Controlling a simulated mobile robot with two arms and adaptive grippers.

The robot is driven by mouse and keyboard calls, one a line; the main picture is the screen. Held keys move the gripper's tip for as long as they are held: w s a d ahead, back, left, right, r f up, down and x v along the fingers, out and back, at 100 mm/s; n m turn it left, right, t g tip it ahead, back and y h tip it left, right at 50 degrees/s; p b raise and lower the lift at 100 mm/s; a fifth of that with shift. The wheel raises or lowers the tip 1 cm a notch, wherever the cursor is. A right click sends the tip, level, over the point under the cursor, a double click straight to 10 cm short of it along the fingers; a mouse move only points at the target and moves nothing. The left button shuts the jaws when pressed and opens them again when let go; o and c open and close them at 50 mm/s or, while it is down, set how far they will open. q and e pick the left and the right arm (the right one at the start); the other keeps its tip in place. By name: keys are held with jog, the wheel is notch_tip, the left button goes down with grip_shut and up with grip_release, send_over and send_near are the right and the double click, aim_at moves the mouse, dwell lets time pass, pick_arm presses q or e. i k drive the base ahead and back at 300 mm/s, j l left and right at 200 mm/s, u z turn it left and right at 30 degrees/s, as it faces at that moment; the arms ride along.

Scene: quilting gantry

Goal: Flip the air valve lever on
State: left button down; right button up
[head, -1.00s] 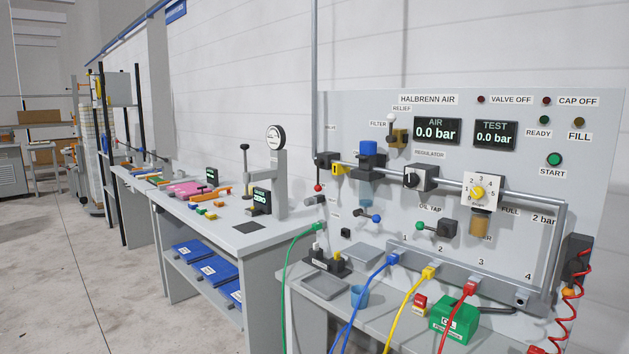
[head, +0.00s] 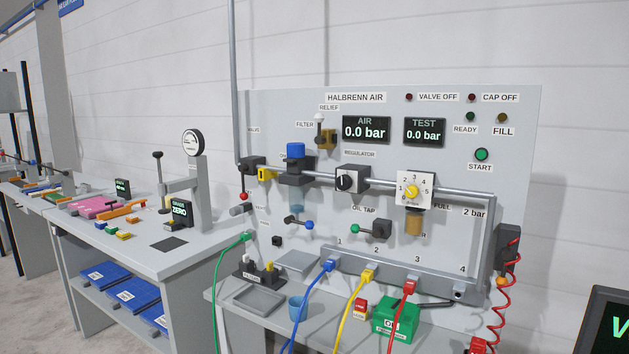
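The Halbrenn Air panel (head: 300,105) stands against the wall. At its left end a dark valve block (head: 252,164) sits on the pipe under a partly hidden label that seems to read "valve". A lever with a red knob (head: 243,196) hangs down from this block. A yellow part (head: 266,174) sits on the pipe just right of it. The air display (head: 366,130) reads 0.0 bar. The "valve off" lamp (head: 409,97) is dark red. Neither of my grippers is in view.
A blue-topped filter (head: 296,152), regulator (head: 352,181) and yellow dial (head: 412,192) share the pipe. Below, a shelf holds trays, a blue cup (head: 296,307) and a green box (head: 395,317), with coloured hoses in front. A workbench (head: 140,257) stands left. A dark screen (head: 608,325) edges in lower right.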

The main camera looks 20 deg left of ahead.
aim_at(242, 168)
jog(key=i+j+z, duration=0.15)
jog(key=j+z, duration=0.2)
jog(key=j, duration=1.1)
jog(key=j+z, duration=0.3)
jog(key=j, duration=1.2)
